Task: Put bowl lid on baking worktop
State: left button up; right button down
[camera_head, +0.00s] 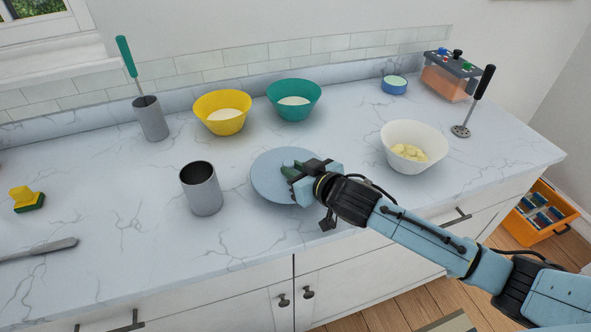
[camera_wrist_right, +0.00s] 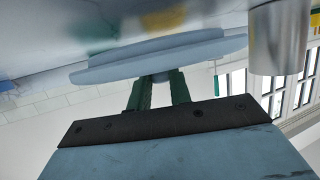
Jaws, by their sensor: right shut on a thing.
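The bowl lid is a round, flat, grey-blue disc (camera_head: 268,181) over the front middle of the marble worktop (camera_head: 120,255). My right gripper (camera_head: 293,172) is shut on the lid's handle at its top. In the right wrist view the lid (camera_wrist_right: 160,58) spans the picture beyond the two green fingers (camera_wrist_right: 158,88), which close on a small knob. The gripper hides part of the lid in the head view. I cannot tell whether the lid touches the worktop. My left gripper is not in view.
A grey metal cup (camera_head: 201,190) stands just left of the lid. Yellow (camera_head: 223,111) and teal (camera_head: 294,98) bowls stand behind, and a white bowl (camera_head: 412,146) stands to the right. A second cup (camera_head: 151,120) holds a green-handled tool. A sponge (camera_head: 27,199) lies at left.

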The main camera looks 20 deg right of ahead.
jog(key=shift+f, duration=0.6)
jog(key=c, duration=1.3)
grip_release()
jog(key=shift+r, duration=0.3)
jog(key=v, duration=1.2)
jog(key=shift+d+r+p, duration=0.1)
jog(key=shift+r+p, duration=0.2)
jog(key=shift+r, duration=0.05)
